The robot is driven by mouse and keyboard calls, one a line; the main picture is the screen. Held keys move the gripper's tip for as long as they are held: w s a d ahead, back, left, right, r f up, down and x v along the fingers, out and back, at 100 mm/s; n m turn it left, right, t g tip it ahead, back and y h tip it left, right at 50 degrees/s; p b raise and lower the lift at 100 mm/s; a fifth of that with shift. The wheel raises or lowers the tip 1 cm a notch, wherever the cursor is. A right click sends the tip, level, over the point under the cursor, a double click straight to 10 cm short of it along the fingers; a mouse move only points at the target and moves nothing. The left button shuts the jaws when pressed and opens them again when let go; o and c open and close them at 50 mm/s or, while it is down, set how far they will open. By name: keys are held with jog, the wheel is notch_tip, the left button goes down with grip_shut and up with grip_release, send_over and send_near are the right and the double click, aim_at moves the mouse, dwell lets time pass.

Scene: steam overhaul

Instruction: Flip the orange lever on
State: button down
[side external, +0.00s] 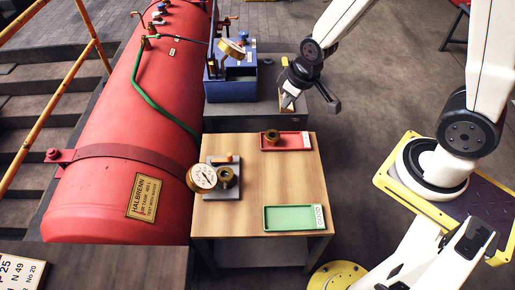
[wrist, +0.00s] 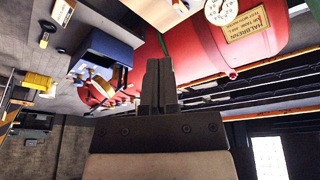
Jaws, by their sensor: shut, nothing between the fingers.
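A small orange lever (side external: 222,159) shows on a grey plate (side external: 217,190) on the wooden table, beside a round white-faced gauge (side external: 202,178) and a brass fitting (side external: 227,176). It appears to lie roughly level across the top of the plate. My gripper (side external: 288,102) is up and to the right of it, near the blue box and apart from the lever. In the wrist view the gripper's two dark fingers (wrist: 158,84) are together and empty. The gauge shows at the top of that view (wrist: 221,10); I cannot make out the lever there.
A large red tank (side external: 120,165) stands left of the table (side external: 250,190). A red tray (side external: 286,141) holds a brass piece, and a green tray (side external: 285,218) looks empty. A blue box (side external: 230,88) with a brass disc and small handles stands behind the table.

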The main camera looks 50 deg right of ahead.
jog(key=w+a+f+n+t, duration=0.1)
jog(key=w+a+f+n, duration=0.1)
jog(key=f, duration=0.6)
jog(key=w+a+f+n+t, duration=0.1)
jog(key=w+a+f+n, duration=0.1)
jog(key=f, duration=0.6)
jog(key=w+a+f+n+t, duration=0.1)
jog(key=w+a+f+n, duration=0.2)
jog(key=f, duration=0.5)
jog(key=shift+w+n+t, duration=0.3)
jog(key=shift+w+t, duration=0.1)
jog(key=shift+w, duration=0.5)
jog(key=shift+w+f, duration=0.1)
jog(key=shift+f, duration=0.1)
jog(key=shift+x, duration=4.85)
